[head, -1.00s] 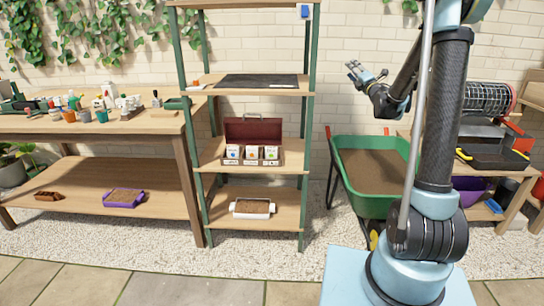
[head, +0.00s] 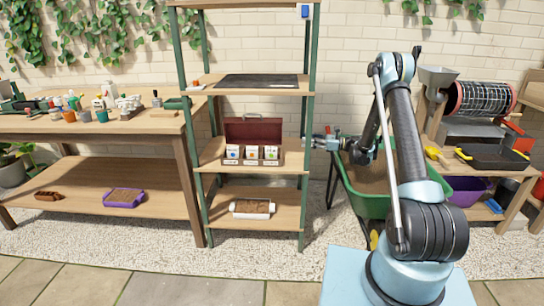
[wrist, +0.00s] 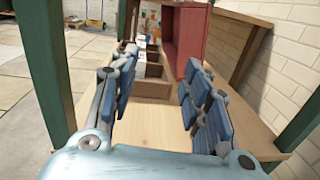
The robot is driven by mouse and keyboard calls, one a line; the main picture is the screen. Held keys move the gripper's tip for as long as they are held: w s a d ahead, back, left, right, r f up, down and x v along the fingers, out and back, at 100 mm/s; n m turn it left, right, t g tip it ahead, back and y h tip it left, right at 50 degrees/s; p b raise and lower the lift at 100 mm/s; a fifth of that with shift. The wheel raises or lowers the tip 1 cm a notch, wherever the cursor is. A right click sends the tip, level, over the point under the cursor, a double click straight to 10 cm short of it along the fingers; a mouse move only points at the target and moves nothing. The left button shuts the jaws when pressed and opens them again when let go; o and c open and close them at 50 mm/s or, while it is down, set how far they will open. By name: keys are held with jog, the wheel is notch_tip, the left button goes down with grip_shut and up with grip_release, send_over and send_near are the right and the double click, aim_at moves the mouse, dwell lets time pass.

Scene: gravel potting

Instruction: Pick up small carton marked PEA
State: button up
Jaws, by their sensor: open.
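Three small white cartons with coloured labels, a left one (head: 233,151), a middle one (head: 251,152) and a right one (head: 271,152), stand in a row in a wooden box (head: 252,162) on the middle shelf. Their lettering is too small to read, so I cannot tell which is marked PEA. My gripper (head: 318,142) is at the right side of the shelf, apart from the cartons. In the wrist view my gripper (wrist: 155,105) is open and empty, its blue-padded fingers spread. The box (wrist: 152,88) shows beyond the fingers, with white carton surfaces (wrist: 150,20) partly visible.
A dark red lid (head: 253,130) stands upright behind the cartons. Green shelf posts (head: 309,110) frame the opening, and the upper shelf (head: 205,88) lies above. A bare shelf board (wrist: 155,130) lies between my fingers and the box. A green wheelbarrow (head: 370,207) stands at the right.

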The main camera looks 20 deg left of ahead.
aim_at(272, 148)
jog(key=f, duration=0.1)
jog(key=s+f+g, duration=0.1)
jog(key=f+n, duration=0.1)
jog(key=shift+s+f+h, duration=0.2)
jog(key=shift+s+h, duration=0.05)
jog(key=shift+h, duration=0.15)
jog(key=shift+s+a+f, duration=0.2)
jog(key=shift+f, duration=0.05)
jog(key=x, duration=1.7)
jog(key=shift+s+r, duration=0.1)
jog(key=shift+s, duration=0.1)
jog(key=shift+d, duration=0.1)
grip_shut()
